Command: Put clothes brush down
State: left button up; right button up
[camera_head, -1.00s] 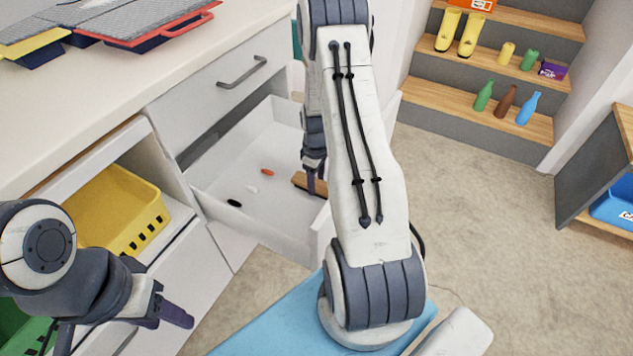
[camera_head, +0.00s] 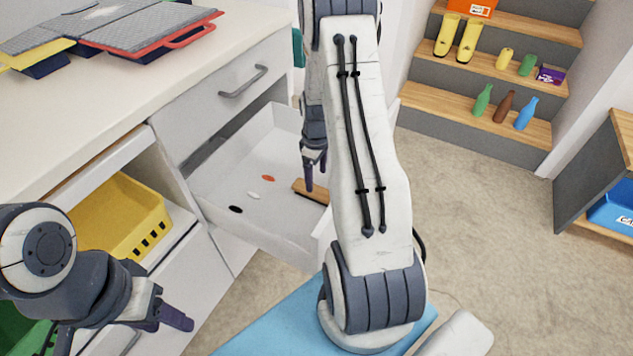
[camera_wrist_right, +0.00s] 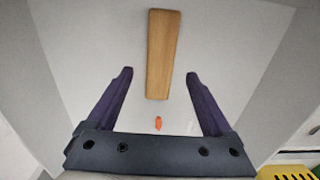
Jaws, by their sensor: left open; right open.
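The clothes brush (camera_head: 312,191), a flat wooden bar, lies on the floor of the open white drawer (camera_head: 245,215). In the right wrist view the brush (camera_wrist_right: 161,54) is ahead of and between the spread fingers, touching neither. My right gripper (camera_head: 314,172) is open above the drawer; its two purple fingers show apart and empty in the right wrist view (camera_wrist_right: 158,85). My arm hides part of the drawer's right side. My left gripper (camera_head: 172,316) is open at lower left, in front of the cabinet and away from the drawer.
Small orange (camera_head: 268,178), white (camera_head: 253,195) and black (camera_head: 236,209) items lie in the drawer. A yellow basket (camera_head: 125,220) sits on a shelf at left. The countertop (camera_head: 120,90) is above. Shelves with bottles stand at back right.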

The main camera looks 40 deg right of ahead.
aim_at(316, 190)
notch_tip(316, 190, up, 6)
jog(key=p, duration=0.1)
jog(key=shift+r, duration=0.2)
jog(key=s+a+r+n, duration=0.15)
jog(key=a+r, duration=0.35)
jog(key=a, duration=0.7)
jog(key=s+a+r, duration=0.2)
jog(key=a+r, duration=0.4)
jog(key=a, duration=0.5)
jog(key=s+a+r, duration=0.2)
jog(key=s+a, duration=0.3)
jog(key=s, duration=0.4)
jog(key=s+a+r+n+y, duration=0.1)
jog(key=s+a+r, duration=0.1)
jog(key=s+a, duration=0.4)
jog(key=s, duration=0.3)
jog(key=shift+r, duration=0.25)
notch_tip(316, 190, up, 23)
jog(key=p, duration=2.3)
jog(key=shift+f, duration=0.15)
